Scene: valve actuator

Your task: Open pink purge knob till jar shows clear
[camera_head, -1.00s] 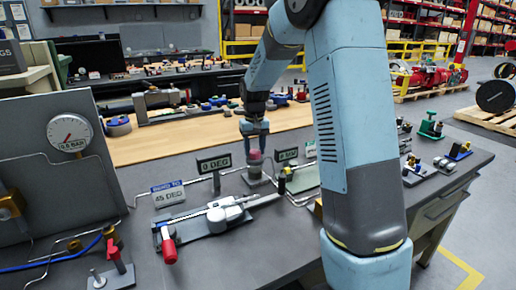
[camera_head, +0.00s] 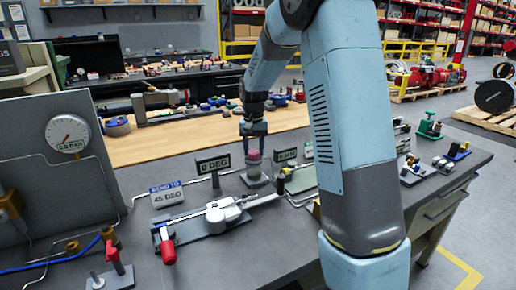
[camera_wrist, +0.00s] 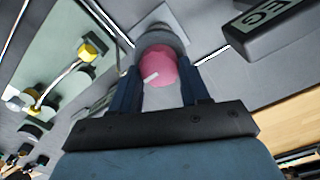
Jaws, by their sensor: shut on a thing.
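The pink purge knob (camera_head: 253,156) sits on a grey base on the bench, behind the white lever device. In the wrist view the pink knob (camera_wrist: 160,68) lies between the two dark fingers, with a small white mark on its face. My gripper (camera_head: 254,147) points down over it and is shut on it; the wrist view also shows my gripper (camera_wrist: 161,88) with a finger on each side of the knob. A display reading 0 DEG (camera_head: 213,163) stands just left of the knob. I cannot make out the jar or its contents.
A gauge panel (camera_head: 85,165) stands at left. A green plate with yellow-ended fittings (camera_wrist: 60,75) lies close beside the knob.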

